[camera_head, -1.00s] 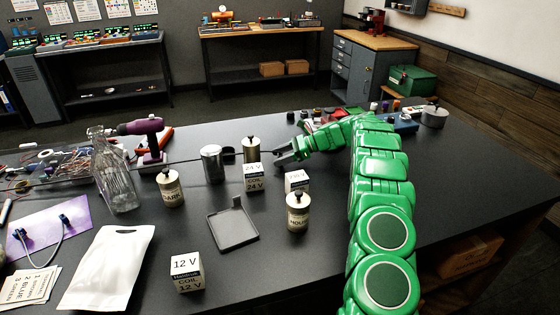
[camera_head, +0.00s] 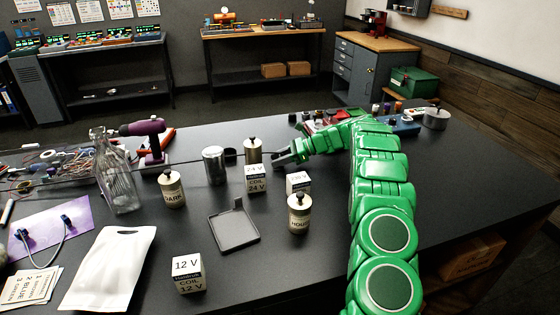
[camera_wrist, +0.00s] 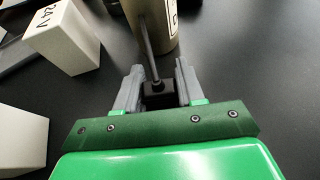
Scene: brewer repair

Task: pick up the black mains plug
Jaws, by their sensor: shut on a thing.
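The black mains plug (camera_wrist: 158,90) sits between the two grey fingers of my gripper (camera_wrist: 159,88) in the wrist view, with its dark cord running up and away from it. My gripper is shut on the plug, low over the dark tabletop. In the head view my gripper (camera_head: 284,158) is at the middle of the table, just right of the brass canister and the 24 V coil box. The plug itself is hard to make out there.
The brass canister (camera_wrist: 155,25) stands right ahead of my fingers in the wrist view. The 24 V coil box (camera_head: 257,179) and another white box (camera_head: 298,183) stand close by. A labelled jar (camera_head: 299,218) and a black tray (camera_head: 235,232) are nearer the front.

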